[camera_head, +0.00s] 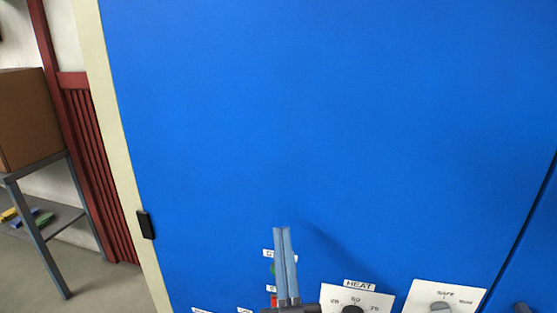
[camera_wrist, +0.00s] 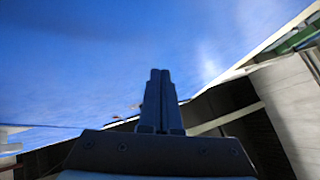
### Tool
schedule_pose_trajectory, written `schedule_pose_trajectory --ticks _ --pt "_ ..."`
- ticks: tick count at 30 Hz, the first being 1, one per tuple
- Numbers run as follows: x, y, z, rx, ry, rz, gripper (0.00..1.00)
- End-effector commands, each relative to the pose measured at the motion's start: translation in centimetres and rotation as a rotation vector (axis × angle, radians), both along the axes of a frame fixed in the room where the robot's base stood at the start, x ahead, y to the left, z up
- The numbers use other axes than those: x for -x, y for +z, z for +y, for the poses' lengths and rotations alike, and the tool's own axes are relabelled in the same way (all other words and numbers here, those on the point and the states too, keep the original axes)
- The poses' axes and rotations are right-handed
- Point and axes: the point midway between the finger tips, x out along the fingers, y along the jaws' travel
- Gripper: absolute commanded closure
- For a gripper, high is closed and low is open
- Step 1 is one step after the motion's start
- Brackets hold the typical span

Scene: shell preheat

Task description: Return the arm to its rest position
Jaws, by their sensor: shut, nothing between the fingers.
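My gripper (camera_head: 284,230) is at the bottom middle of the head view, pointing up, in front of a blue cabinet panel (camera_head: 300,110). Its two long fingers lie side by side and hold nothing. In the wrist view the fingers (camera_wrist: 160,74) also show together, with the blue surface (camera_wrist: 80,70) beyond them. I cannot tell the distance from the fingertips to the panel. A faint shadow falls on the panel to the right of the fingers.
A HEAT dial plate (camera_head: 330,297) and another knob plate (camera_head: 465,293) sit low on the panel. The gripper partly covers a green and a red control. A black latch (camera_head: 146,224) is on the left edge. A grey stand (camera_head: 35,235) with a brown box (camera_head: 28,115) is far left.

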Motion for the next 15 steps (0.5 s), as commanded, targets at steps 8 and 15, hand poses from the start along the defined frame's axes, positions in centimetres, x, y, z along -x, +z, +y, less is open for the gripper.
schedule_pose_trajectory --ticks 8,15 --pt "1.9 23.2 -1.7 -0.057 -0.133 -0.096 1.0" --pt "8.8 36.9 -0.5 -0.056 -0.132 -0.122 1.0"
